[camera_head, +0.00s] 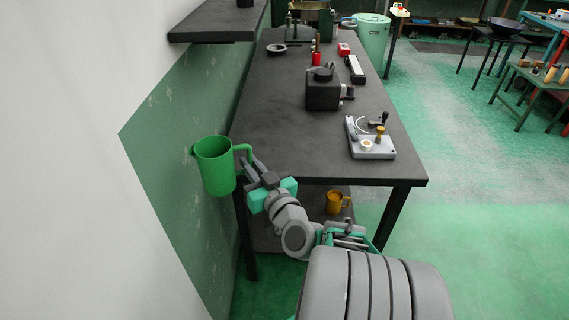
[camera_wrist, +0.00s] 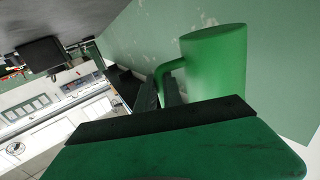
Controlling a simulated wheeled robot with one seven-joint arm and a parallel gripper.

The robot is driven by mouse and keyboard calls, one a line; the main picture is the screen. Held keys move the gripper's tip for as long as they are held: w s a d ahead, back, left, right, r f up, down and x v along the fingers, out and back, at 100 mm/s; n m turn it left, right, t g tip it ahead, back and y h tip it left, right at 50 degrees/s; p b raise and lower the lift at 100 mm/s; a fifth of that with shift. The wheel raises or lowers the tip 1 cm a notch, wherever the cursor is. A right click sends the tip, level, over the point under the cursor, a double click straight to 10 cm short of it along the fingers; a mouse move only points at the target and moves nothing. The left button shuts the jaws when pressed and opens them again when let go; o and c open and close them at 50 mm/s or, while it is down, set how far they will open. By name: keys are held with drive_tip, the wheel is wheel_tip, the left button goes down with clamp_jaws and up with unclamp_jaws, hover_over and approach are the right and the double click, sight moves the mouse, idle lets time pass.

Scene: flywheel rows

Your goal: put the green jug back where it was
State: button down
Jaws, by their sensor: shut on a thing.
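The green jug (camera_head: 214,166) is upright and held in the air at the left, near the green lower wall and the table's near left corner. My gripper (camera_head: 246,166) is shut on the jug's handle, to the right of the jug's body. In the wrist view the green jug (camera_wrist: 216,62) fills the upper right, with its handle between the dark fingers of my gripper (camera_wrist: 160,92). The inside bottom of the jug is not visible.
The dark table (camera_head: 300,150) bears a grey board with small parts (camera_head: 370,140), a black box (camera_head: 322,90) and a red can (camera_head: 316,58). Its near left part is clear. An orange mug (camera_head: 337,202) sits on the lower shelf. A dark wall shelf (camera_head: 218,22) juts out above.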

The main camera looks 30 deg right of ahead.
drive_tip(key=s+d+m+g+h+b, duration=0.1)
drive_tip(key=s+d+m+h+b, duration=0.2)
drive_tip(key=d, duration=0.8)
drive_tip(key=s+d+m+h+b, duration=0.1)
drive_tip(key=s+d+h+b, duration=0.25)
drive_tip(key=d, duration=0.75)
drive_tip(key=w+d+f, duration=0.2)
drive_tip(key=w, duration=0.1)
drive_tip(key=w+d+f, duration=0.3)
drive_tip(key=w, duration=0.1)
drive_tip(key=w+d+f, duration=0.2)
drive_tip(key=w+f, duration=0.1)
drive_tip(key=w, duration=0.1)
drive_tip(key=shift+w+d, duration=0.1)
drive_tip(key=shift+d, duration=0.05)
drive_tip(key=shift+w+d+f, duration=0.1)
drive_tip(key=shift+w+f, duration=0.1)
drive_tip(key=shift+f, duration=0.05)
drive_tip(key=shift+w+d+f, duration=0.15)
drive_tip(key=shift+f, duration=1.6)
